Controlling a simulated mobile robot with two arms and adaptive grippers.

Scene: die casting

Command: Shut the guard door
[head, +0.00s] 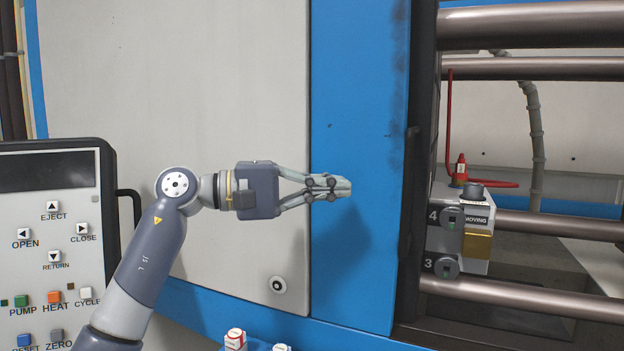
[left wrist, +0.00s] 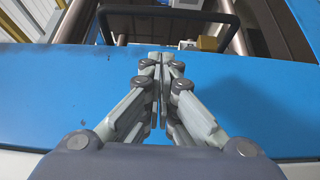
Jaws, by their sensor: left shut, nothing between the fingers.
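The machine opening at the right of the head view is uncovered, showing tie bars (head: 540,222) and the die area. A tall blue panel (head: 365,80) with a dark right edge borders it; I cannot tell for certain whether this is the guard door. A dark handle (head: 409,180) shows edge-on at that edge. In the left wrist view the handle (left wrist: 170,17) is a dark bar loop beyond the fingertips. My left gripper (head: 346,188) is shut and empty in front of the blue panel, left of the handle; it also shows in the left wrist view (left wrist: 160,62). My right gripper is not in view.
A control panel (head: 50,180) with labelled buttons stands at the left, near my left arm. A grey panel (head: 180,80) is behind the arm. Small red and white items (head: 235,339) are at the bottom. A block marked 4 and 3 (head: 458,235) sits inside the opening.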

